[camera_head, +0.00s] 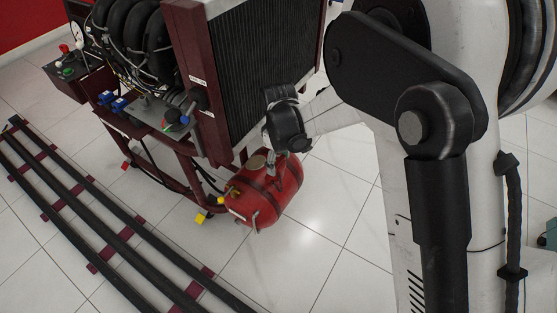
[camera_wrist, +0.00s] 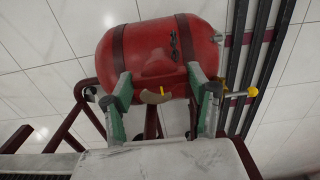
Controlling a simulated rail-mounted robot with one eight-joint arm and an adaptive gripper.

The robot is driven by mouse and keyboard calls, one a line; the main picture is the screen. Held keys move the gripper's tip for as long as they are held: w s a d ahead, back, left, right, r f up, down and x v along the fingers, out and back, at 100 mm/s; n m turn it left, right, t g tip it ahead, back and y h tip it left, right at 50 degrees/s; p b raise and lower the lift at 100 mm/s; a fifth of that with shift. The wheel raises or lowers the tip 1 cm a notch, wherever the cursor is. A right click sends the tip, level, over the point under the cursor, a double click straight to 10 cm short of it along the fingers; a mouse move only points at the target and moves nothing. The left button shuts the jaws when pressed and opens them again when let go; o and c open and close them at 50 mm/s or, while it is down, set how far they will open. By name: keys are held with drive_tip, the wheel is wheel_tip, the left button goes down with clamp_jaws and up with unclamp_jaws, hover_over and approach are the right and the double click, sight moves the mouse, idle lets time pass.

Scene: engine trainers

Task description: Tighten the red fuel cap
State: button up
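The red fuel tank (camera_head: 262,200) lies on its side, low beside the engine frame. It fills the upper middle of the wrist view (camera_wrist: 120,52), with two dark straps around it. A raised red part (camera_wrist: 160,70) bulges from the tank; I cannot tell whether this is the fuel cap. A tan round piece (camera_wrist: 156,96) with a small yellow mark shows below it. My gripper (camera_wrist: 158,82) is open, its two green-padded fingers apart on either side of these parts. I see no clear contact. In the head view my wrist hangs above the tank's far right end; the fingertips are unclear.
The engine trainer's maroon frame and dark radiator (camera_head: 265,80) stand right behind the tank. A yellow-tipped valve (camera_wrist: 252,92) sticks out beside the tank. Dark rails (camera_head: 95,215) cross the floor at left. Bare white tiles (camera_head: 315,240) lie in front of the tank.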

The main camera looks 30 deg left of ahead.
drive_tip(key=c, duration=0.6)
drive_tip(key=shift+m, duration=0.3)
drive_tip(key=m, duration=1.2)
drive_tip(key=shift+m+p, duration=0.3)
drive_tip(key=shift+p, duration=0.1)
drive_tip(key=m, duration=0.4)
drive_tip(key=shift+m, duration=0.3)
